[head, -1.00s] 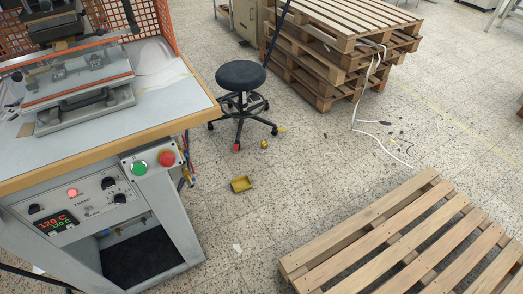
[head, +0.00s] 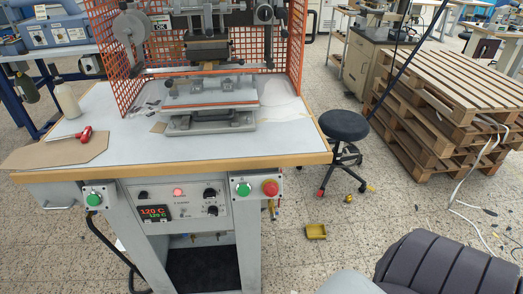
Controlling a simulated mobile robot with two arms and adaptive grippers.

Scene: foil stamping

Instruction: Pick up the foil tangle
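I cannot make out a foil tangle with certainty. Small dark scraps (head: 148,104) lie on the worktable (head: 290,141) left of the stamping press fixture, too small to tell what they are. A pale, thin round patch (head: 276,92) is right of the fixture, inside the orange guard. A small yellow piece (head: 348,198) is on the floor by the stool. No gripper fingers show. Grey and white parts, apparently of my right arm, fill the lower right corner.
A red-handled tool (head: 85,134) and a white bottle (head: 66,98) are at the left. A black stool (head: 344,125) and stacked pallets (head: 455,85) stand right. Speckled floor between is mostly clear.

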